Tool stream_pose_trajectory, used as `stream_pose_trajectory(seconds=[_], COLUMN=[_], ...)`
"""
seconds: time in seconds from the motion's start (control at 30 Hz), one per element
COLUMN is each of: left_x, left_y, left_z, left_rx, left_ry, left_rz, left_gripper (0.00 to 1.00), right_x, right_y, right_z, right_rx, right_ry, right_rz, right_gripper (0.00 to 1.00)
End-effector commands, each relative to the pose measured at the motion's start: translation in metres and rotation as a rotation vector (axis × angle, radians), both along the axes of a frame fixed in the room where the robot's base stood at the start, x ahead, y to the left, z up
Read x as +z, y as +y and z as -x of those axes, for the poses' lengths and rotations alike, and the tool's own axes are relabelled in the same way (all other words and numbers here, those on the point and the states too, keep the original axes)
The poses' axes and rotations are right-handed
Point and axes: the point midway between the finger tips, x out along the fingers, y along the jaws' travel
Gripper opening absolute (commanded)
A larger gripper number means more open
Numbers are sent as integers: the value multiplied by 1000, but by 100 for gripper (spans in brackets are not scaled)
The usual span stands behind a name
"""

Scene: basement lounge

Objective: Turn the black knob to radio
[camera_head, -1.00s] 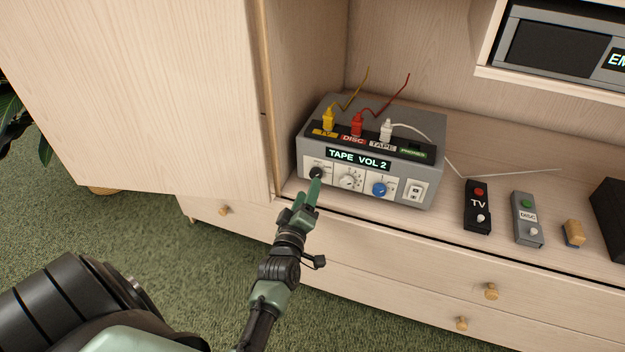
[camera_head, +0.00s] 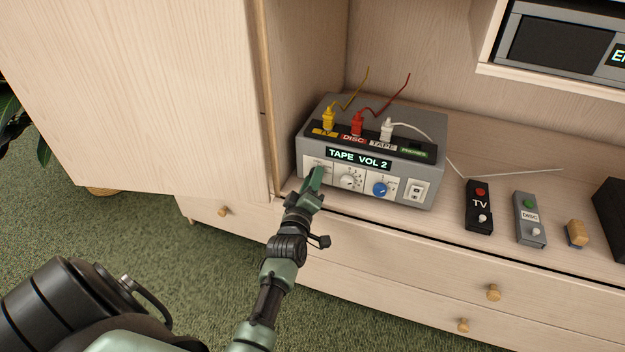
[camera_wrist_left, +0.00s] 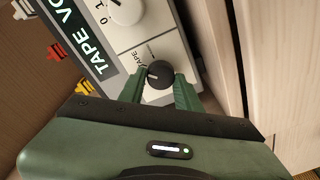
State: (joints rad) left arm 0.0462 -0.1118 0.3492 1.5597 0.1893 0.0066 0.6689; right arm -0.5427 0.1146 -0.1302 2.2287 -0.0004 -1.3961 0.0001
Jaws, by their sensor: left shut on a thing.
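The grey audio box (camera_head: 430,165) stands on the shelf, and its display (camera_head: 360,159) reads "TAPE VOL 2". The black knob (camera_wrist_left: 160,74) is at the left end of its front panel, with a label ending in "APE" beside it in the left wrist view. My left gripper (camera_head: 316,180) reaches the panel there and hides the knob in the head view. In the left wrist view its green fingers (camera_wrist_left: 161,82) are on both sides of the knob, shut on it. My right gripper is not in view.
Yellow, red and white plugs stand on top. An open cabinet door (camera_head: 150,90) is close on the left. Two remotes lie on the right.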

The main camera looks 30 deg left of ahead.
Motion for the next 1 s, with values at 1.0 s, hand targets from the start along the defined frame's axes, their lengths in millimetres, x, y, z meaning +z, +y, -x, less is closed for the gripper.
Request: stream_pose_trajectory(seconds=[1.0], left_x=[-1], left_y=[-1], left_z=[0], left_rx=[-1], left_ry=[146], left_rz=[-598], left_gripper=[0], right_x=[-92], right_y=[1], right_z=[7], right_rx=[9], right_ry=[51], right_rz=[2], right_gripper=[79])
